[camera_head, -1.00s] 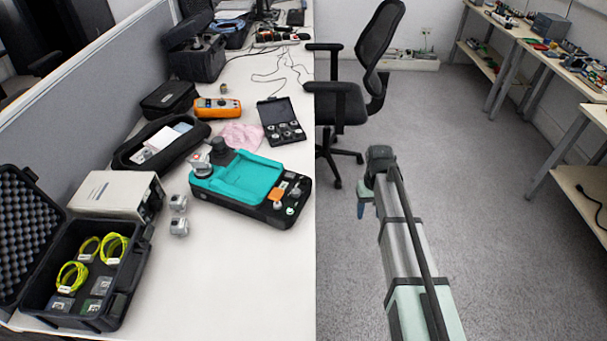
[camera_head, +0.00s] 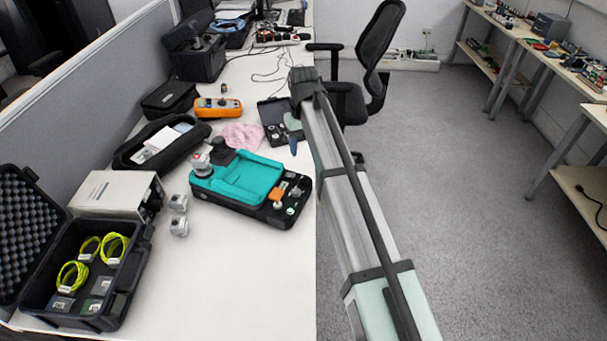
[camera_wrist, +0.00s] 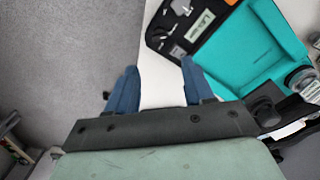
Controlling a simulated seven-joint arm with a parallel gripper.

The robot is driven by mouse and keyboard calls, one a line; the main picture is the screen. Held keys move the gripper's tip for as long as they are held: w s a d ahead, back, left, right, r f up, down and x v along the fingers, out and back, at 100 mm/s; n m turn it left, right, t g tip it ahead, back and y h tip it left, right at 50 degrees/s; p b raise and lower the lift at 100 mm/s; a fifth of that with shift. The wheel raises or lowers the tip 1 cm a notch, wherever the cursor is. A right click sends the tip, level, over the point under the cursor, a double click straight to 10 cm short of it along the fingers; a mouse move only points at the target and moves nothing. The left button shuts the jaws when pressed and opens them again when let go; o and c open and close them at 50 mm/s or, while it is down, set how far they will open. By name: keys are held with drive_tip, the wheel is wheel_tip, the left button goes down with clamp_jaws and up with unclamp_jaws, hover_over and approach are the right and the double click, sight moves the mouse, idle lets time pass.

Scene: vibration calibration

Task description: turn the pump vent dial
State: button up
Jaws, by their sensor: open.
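The pump device (camera_head: 240,182) is a black-based unit with a teal tray on the white table. It also shows at the right of the wrist view (camera_wrist: 262,45). A black knob (camera_head: 222,152) and a grey fitting with a red mark (camera_head: 201,164) stand at its far left end. An orange part (camera_head: 279,199) and a small green round part (camera_head: 291,210) sit at its near right end. I cannot tell which part is the vent dial. My gripper (camera_wrist: 160,88) is open and empty, with blue fingers apart above the table edge, beside the device and not touching it.
A black case with round metal pieces (camera_head: 277,134) lies behind the device, partly hidden by my gripper. An open case with yellow coils (camera_head: 100,262) stands front left.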

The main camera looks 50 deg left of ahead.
sight(304, 180)
wheel_tip(304, 180, down, 12)
drive_tip(key=shift+r, duration=0.15)
idle(0.3)
clamp_jaws()
idle(0.5)
